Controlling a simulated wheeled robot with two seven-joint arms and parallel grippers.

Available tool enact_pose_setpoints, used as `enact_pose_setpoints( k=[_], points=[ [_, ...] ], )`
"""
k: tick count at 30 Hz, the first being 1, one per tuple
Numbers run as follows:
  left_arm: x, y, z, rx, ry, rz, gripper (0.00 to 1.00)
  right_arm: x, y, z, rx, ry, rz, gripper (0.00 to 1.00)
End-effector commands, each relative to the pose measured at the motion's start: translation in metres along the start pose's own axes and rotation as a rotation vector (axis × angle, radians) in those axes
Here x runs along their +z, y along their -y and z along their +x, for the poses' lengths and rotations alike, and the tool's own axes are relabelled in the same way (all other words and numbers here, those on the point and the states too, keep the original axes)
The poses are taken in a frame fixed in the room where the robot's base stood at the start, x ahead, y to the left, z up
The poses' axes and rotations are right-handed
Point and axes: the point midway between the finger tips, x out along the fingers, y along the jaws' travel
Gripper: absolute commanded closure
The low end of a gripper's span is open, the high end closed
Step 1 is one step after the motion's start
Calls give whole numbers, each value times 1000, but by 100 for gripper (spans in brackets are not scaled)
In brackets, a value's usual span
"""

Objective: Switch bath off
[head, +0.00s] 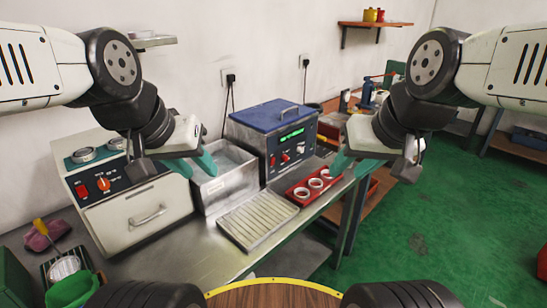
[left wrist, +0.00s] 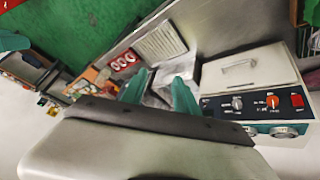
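The bath (head: 270,148) is a grey metal box with a closed blue lid (head: 275,112), at the back of the bench in the head view. Its dark front panel has a lit green display (head: 291,136) with red and pale controls (head: 285,158) below; their exact positions are too small to read. My left gripper (head: 195,165) is open and empty, above the open metal tank left of the bath. Its parted teal fingers (left wrist: 160,92) also show in the left wrist view. My right gripper (head: 353,166) is open and empty, to the right of the bath panel, near the red tray.
A cream unit (head: 140,212) with a red switch and orange knob stands left of the open tank (head: 225,183). A ribbed tray (head: 257,218) and a red tray (head: 296,195) with white rings lie before the bath. A green container (head: 72,290) is front left. Open floor lies right.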

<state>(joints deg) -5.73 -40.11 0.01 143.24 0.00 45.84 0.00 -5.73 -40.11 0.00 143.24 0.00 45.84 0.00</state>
Motion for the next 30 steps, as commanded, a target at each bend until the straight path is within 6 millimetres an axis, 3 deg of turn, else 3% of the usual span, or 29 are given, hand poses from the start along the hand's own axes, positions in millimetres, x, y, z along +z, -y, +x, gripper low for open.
enact_pose_setpoints(
  k=[5, 11, 14, 23, 30],
  points=[
    [0, 0, 0, 0, 0, 0, 64, 0, 0, 0, 0, 0, 0, 64],
    [-8, 0, 4, 8, 5, 3, 100, 0, 0, 0, 0, 0, 0, 64],
    [-22, -1, 15, 21, 17, 11, 100, 0, 0, 0, 0, 0, 0, 64],
    [-89, -8, 81, 34, 59, 62, 100, 0, 0, 0, 0, 0, 0, 64],
    [-132, -21, 154, -12, 81, 137, 100, 0, 0, 0, 0, 0, 0, 64]
  ],
)
